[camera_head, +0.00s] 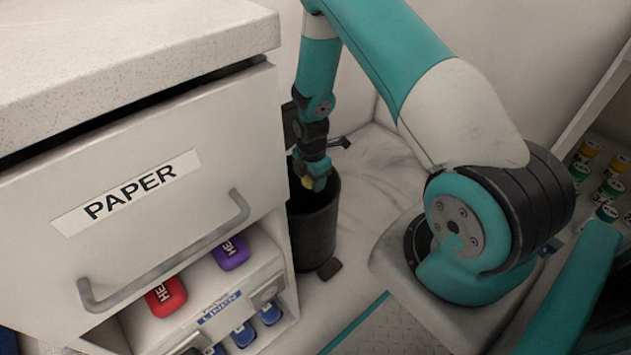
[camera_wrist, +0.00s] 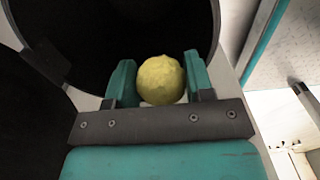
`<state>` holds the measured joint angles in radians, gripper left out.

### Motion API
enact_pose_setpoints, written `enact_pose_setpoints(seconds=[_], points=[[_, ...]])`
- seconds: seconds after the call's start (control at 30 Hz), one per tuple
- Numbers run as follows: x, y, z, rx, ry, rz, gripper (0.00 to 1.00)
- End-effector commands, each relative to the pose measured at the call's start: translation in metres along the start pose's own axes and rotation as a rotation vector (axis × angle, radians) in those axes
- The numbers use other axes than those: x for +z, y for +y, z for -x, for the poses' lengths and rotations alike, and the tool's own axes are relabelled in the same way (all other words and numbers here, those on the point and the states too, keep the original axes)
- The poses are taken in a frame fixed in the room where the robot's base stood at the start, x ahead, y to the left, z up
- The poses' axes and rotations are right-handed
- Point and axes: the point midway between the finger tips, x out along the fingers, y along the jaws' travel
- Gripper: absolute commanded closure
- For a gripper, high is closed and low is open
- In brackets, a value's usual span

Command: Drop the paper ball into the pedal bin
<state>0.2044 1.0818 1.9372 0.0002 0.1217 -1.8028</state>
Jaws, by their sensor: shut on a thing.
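A crumpled yellow paper ball (camera_wrist: 161,80) is held between the two teal fingers of my gripper (camera_wrist: 160,84) in the wrist view. In the head view my gripper (camera_head: 313,182) points down at the mouth of the black pedal bin (camera_head: 314,235), and a bit of yellow shows at its fingertips. The bin stands on the floor beside the cabinet, with a dark pedal at its foot. In the wrist view the dark round opening of the bin (camera_wrist: 110,45) lies beyond the ball. The bin's inside is too dark to make out.
A cabinet (camera_head: 240,130) with a drawer labelled PAPER stands left of the bin, its handle (camera_head: 165,260) sticking out. Below are red, purple and blue packs in open compartments. At the right, a shelf holds several small jars (camera_head: 608,188). Pale floor shows right of the bin.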

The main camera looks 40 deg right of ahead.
Motion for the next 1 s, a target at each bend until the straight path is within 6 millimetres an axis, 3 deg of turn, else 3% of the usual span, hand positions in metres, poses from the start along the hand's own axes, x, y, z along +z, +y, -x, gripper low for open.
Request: enact_pose_setpoints(seconds=[0.17, 0.2, 0.3, 0.67, 0.77, 1.0], points=[[0.0, 0.0, 0.0, 0.0, 0.0, 0.0, 0.73], [0.0, 0.0, 0.0, 0.0, 0.0, 0.0, 0.45], [0.0, 0.0, 0.0, 0.0, 0.0, 0.0, 0.22], [0.0, 0.0, 0.006, 0.001, 0.0, 0.0, 0.22], [0.0, 0.001, 0.021, 0.002, 0.0, 0.0, 0.22], [0.0, 0.001, 0.081, 0.004, -0.001, 0.0, 0.22]])
